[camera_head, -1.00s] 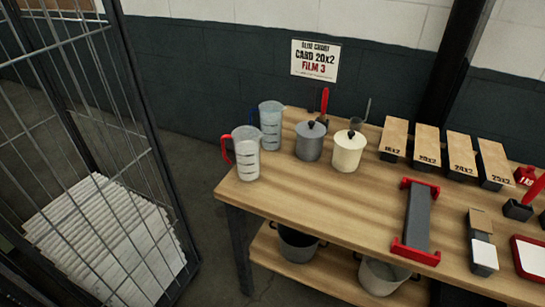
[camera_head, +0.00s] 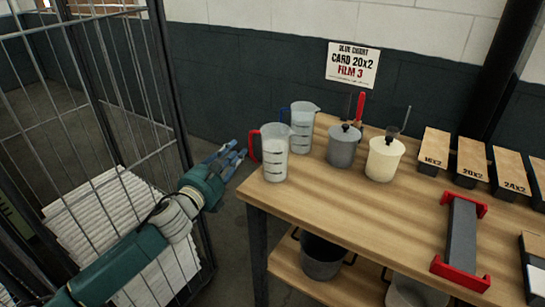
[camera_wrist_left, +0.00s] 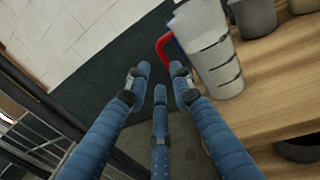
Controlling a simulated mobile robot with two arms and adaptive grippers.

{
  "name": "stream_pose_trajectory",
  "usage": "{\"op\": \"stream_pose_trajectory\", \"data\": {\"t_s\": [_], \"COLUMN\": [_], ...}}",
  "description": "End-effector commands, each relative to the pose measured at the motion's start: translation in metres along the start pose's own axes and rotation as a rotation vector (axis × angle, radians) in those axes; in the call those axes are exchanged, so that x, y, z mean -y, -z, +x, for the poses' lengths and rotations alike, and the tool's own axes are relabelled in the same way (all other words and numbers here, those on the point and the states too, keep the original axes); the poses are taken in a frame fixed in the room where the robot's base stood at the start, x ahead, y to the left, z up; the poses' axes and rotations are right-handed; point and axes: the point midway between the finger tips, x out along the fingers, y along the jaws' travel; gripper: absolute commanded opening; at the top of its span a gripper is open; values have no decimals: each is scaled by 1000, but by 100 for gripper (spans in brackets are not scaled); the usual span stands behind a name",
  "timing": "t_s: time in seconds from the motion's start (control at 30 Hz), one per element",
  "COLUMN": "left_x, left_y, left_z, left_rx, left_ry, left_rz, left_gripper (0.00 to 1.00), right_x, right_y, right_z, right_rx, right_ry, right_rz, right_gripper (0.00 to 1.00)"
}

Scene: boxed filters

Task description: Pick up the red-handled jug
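The red-handled jug (camera_head: 275,153) is a clear measuring jug with dark marks, upright at the table's left corner. Its red handle (camera_head: 253,146) points left, over the table edge. It also shows in the left wrist view (camera_wrist_left: 211,58), with its handle (camera_wrist_left: 164,46) just beyond the fingertips. My left gripper (camera_head: 231,156) is open and empty, left of the handle and apart from it. In the left wrist view its blue fingers (camera_wrist_left: 159,82) are spread. A similar jug with a blue handle (camera_head: 302,128) stands just behind. My right gripper is not in view.
The wooden table (camera_head: 330,202) also holds a grey canister (camera_head: 343,148), a cream canister (camera_head: 384,160), a red-ended rack (camera_head: 461,235) and labelled boxes (camera_head: 470,160). A wire cage (camera_head: 130,110) with stacked white sheets (camera_head: 110,220) stands left. A pot (camera_head: 321,259) sits on the lower shelf.

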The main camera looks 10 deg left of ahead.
Motion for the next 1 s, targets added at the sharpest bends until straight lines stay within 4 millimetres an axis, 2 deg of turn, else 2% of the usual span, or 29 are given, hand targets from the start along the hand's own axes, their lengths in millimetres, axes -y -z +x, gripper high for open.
{"op": "stream_pose_trajectory", "data": {"t_s": [0.1,0.37,0.63,0.77,0.97,1.0], "left_x": [0,0,1,2,2,2], "left_y": [-2,-2,-3,-2,-1,-1], "left_z": [21,44,82,90,91,91], "left_rx": [1,-1,-1,-2,-2,-2], "left_ry": [-2,-1,-2,-1,-1,-1], "left_rz": [-7,-8,-10,-9,-8,-8], "left_gripper": [23,23,23,23,23,19], "right_x": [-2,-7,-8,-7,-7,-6], "right_y": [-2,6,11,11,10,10], "right_z": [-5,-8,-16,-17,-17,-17], "right_rx": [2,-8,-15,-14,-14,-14], "right_ry": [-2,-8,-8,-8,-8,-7], "right_rz": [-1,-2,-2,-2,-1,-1], "right_gripper": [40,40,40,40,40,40]}}
